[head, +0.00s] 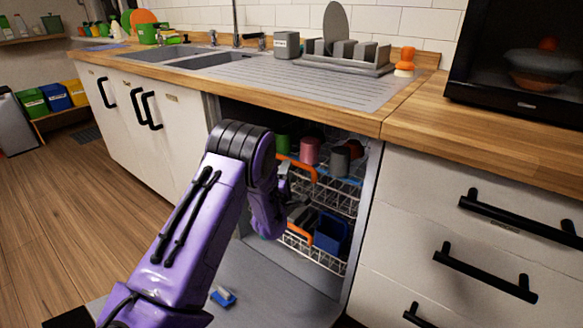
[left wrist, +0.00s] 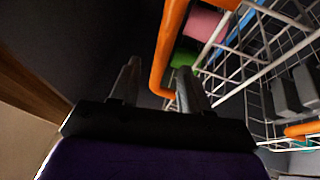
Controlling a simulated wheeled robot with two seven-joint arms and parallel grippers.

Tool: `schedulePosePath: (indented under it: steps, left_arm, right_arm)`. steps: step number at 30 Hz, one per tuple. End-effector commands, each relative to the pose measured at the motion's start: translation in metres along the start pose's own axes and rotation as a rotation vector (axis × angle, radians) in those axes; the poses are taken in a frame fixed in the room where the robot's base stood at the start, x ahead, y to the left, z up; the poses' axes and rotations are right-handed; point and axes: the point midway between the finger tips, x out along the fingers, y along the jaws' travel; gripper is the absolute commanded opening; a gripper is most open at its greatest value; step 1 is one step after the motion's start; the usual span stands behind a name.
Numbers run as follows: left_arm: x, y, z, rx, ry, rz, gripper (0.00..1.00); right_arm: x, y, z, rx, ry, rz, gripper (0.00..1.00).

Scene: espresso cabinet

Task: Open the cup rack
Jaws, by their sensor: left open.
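The cup rack (head: 345,195) is the upper wire rack inside the open dishwasher, holding a green, a pink and a grey cup and others partly hidden. Its orange handle (head: 302,166) faces out at the front. It also shows in the left wrist view (left wrist: 168,45). My left gripper (left wrist: 158,82) is open, its two fingertips close to the bend of the orange handle. I cannot tell whether they touch it. In the head view the gripper (head: 285,185) is partly hidden by my purple wrist. My right gripper is not in view.
The lower rack with an orange handle (head: 296,234) and a blue basket (head: 331,232) sits below. The dishwasher door (head: 270,290) lies folded down, with a small blue and white item (head: 223,296) on it. A wooden counter (head: 350,118) overhangs above; drawers (head: 455,235) stand right.

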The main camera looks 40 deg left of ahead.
Motion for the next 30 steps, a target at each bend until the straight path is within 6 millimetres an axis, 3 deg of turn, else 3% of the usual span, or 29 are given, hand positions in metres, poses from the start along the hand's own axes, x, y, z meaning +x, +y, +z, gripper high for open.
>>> schedulePosePath:
  steps: [3,9,18,22,23,30]
  left_arm:
    - [0.026,-0.002,0.000,0.000,0.000,0.002,0.46]
    - [0.052,-0.002,0.001,0.002,-0.001,-0.002,0.46]
    - [0.056,-0.002,0.001,0.002,0.000,-0.004,0.46]
    - [0.056,-0.002,0.001,0.002,0.000,-0.005,0.04]
    - [0.056,-0.002,0.001,0.002,0.000,-0.004,0.00]
    - [0.055,-0.002,0.004,0.002,-0.004,-0.005,0.00]
  right_arm:
    - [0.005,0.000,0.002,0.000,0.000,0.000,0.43]
    - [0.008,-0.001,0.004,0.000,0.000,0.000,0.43]
    - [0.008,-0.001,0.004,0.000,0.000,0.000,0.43]
    - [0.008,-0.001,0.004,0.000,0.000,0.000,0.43]
    - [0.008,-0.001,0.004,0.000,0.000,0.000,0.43]
    - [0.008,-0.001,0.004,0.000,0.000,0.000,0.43]
